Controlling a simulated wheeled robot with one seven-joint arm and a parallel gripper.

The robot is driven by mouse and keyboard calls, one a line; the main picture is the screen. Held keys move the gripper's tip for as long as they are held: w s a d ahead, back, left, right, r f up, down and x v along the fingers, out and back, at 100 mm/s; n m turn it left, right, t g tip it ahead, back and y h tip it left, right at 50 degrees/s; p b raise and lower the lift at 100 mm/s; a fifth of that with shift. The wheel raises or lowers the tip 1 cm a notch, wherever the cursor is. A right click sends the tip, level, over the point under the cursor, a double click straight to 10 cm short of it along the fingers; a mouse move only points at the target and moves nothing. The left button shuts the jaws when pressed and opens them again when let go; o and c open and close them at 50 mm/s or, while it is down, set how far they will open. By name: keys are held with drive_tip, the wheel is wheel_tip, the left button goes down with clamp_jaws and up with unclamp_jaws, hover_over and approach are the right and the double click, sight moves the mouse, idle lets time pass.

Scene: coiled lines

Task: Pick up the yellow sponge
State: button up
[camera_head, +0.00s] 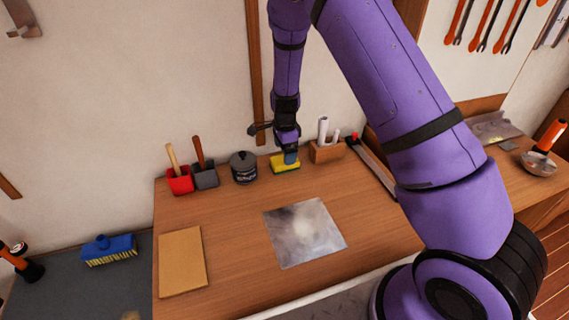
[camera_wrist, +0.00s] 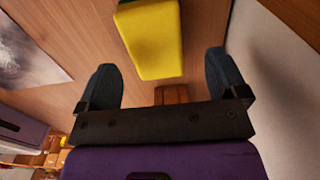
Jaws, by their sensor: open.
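The yellow sponge (camera_head: 285,164) lies at the back of the wooden workbench, against the wall side, between a dark jar and a wooden block. In the wrist view the yellow sponge (camera_wrist: 152,38) shows ahead of and between the two dark fingers, with a gap on both sides. My gripper (camera_wrist: 163,80) is open and empty. In the head view my gripper (camera_head: 290,155) points down right at the sponge and covers part of it. Whether the fingers touch the sponge cannot be told.
A dark jar (camera_head: 243,167) stands left of the sponge, and a wooden holder (camera_head: 326,151) with white rolls stands close on the right. A metal sheet (camera_head: 305,234) lies in front. The wall is close behind.

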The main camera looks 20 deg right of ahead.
drive_tip(key=f, duration=0.4)
drive_tip(key=shift+s+d+f, duration=0.15)
drive_tip(key=shift+s, duration=0.1)
drive_tip(key=c, duration=1)
drive_tip(key=shift+r, duration=0.55)
drive_tip(key=r, duration=0.1)
drive_tip(key=s+r, duration=0.1)
drive_tip(key=shift+s+a+r, duration=0.1)
drive_tip(key=shift+a+r, duration=0.2)
drive_tip(key=shift+r, duration=0.05)
drive_tip(key=s+a, duration=0.1)
drive_tip(key=s, duration=0.3)
drive_tip(key=s+a+r, duration=0.1)
drive_tip(key=s+a, duration=0.1)
drive_tip(key=s, duration=0.3)
drive_tip(key=s+a, duration=0.2)
drive_tip(key=s, duration=0.2)
drive_tip(key=shift+s+r, duration=0.15)
drive_tip(key=shift+s, duration=0.25)
